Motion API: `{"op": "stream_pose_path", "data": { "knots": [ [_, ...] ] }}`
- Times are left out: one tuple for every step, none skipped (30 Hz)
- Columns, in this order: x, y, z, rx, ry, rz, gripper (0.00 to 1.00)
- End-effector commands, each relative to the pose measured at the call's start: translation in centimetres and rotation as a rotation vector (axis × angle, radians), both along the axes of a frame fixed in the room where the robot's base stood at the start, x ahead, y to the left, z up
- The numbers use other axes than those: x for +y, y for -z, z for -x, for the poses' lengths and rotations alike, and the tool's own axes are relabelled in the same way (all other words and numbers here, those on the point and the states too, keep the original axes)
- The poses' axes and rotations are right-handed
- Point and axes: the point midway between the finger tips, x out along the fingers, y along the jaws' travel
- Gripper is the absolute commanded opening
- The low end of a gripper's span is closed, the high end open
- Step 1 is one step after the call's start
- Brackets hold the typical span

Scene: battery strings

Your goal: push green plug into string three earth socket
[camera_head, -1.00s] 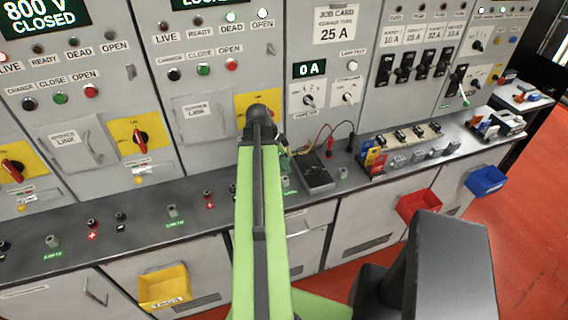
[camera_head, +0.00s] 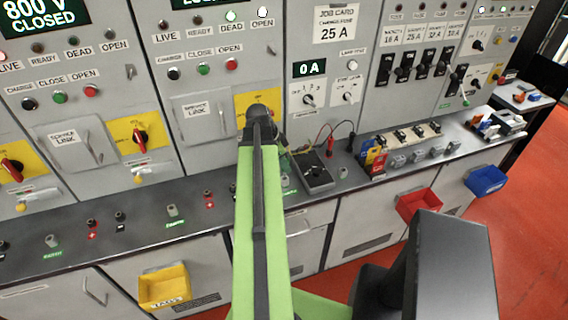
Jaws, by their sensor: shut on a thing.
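My gripper (camera_head: 284,152) shows only as a small dark piece at the right edge of my green arm, above the back of the bench; the arm hides most of it. It is shut on the green plug (camera_head: 285,163), of which a small green bit shows. Just below, on the bench, a grey earth socket (camera_head: 285,181) with a green label stands right beside the arm, partly covered. The plug appears above and behind this socket; I cannot tell whether they touch. Two other earth sockets stand further left, one in the middle (camera_head: 173,211) and one at far left (camera_head: 52,241).
A black meter box (camera_head: 316,176) with red and black leads lies right of the socket. Red and black sockets (camera_head: 209,198) line the bench. Yellow (camera_head: 164,287), red (camera_head: 419,203) and blue (camera_head: 486,181) bins hang on the front. Cabinet panels with knobs rise behind.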

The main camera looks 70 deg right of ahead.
Motion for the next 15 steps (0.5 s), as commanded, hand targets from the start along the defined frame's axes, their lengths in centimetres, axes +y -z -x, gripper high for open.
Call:
{"op": "stream_pose_path", "data": {
  "knots": [
    [0.01,-0.01,-0.01,0.0,0.0,0.0,0.0],
    [-0.01,0.0,-0.01,0.0,0.0,0.0,0.0],
    [0.01,-0.01,-0.01,0.0,0.0,0.0,0.0],
    [0.01,-0.01,-0.01,0.0,0.0,0.0,0.0],
    [0.01,-0.01,-0.01,0.0,0.0,0.0,0.0],
    [0.01,-0.01,-0.01,0.0,0.0,0.0,0.0],
    [0.01,0.0,-0.01,0.0,0.0,0.0,0.0],
    [0.0,0.03,-0.02,0.0,0.0,0.0,0.0],
    [0.0,0.08,-0.02,0.0,0.0,0.0,0.0],
    [0.0,0.13,-0.02,0.0,0.0,0.0,0.0],
    [0.01,0.21,-0.04,0.0,-0.001,0.0,0.0],
    [0.03,0.32,-0.08,0.0,-0.001,0.0,0.0],
    [0.04,0.39,-0.07,0.0,-0.001,0.0,0.0],
    [0.03,0.49,-0.07,0.0,-0.001,0.0,0.0],
    [0.04,0.59,-0.08,0.0,-0.001,0.0,0.0]
  ]
}}
